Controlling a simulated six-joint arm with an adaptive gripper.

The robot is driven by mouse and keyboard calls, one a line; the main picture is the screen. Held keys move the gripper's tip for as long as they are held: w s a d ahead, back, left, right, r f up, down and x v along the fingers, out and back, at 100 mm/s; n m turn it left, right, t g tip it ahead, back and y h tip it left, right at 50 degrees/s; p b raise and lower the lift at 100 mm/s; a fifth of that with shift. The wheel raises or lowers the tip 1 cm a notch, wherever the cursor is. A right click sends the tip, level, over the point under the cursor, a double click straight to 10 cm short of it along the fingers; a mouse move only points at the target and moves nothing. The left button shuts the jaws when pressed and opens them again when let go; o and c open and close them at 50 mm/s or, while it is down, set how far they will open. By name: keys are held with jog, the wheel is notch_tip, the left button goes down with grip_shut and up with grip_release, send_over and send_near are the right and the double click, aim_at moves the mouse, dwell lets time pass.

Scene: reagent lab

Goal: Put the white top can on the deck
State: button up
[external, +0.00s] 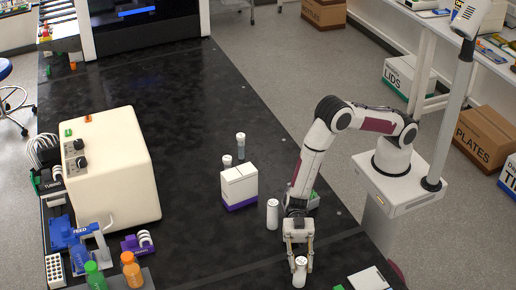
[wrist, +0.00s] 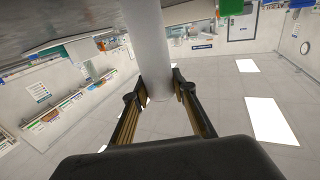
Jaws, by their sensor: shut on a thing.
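My gripper (external: 300,258) is low over the near right part of the black bench top (external: 195,255). It is shut on a white can (external: 300,273), which looks upright. In the wrist view the same white can (wrist: 147,45) stands between the two fingers of my gripper (wrist: 152,95). I cannot tell whether its base touches the bench. A second white can (external: 272,214) stands upright on the bench, behind and left of the held one. Nothing is labelled as a deck; the black bench top is the broad surface here.
A white and purple box (external: 239,187) stands left of my arm, with small vials (external: 240,145) behind it. A white sheet (external: 368,280) lies at right. A cream machine (external: 110,170) and bottles (external: 132,270) fill the left.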

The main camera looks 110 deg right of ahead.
jog(key=shift+f, duration=0.15)
jog(key=o, duration=1.2)
jog(key=v, duration=0.4)
jog(key=shift+d, duration=0.3)
jog(key=shift+s+d+r, duration=0.1)
jog(key=shift+r, duration=1.75)
jog(key=shift+s+d+r, duration=0.1)
jog(key=shift+r, duration=1.7)
jog(key=shift+w, duration=0.1)
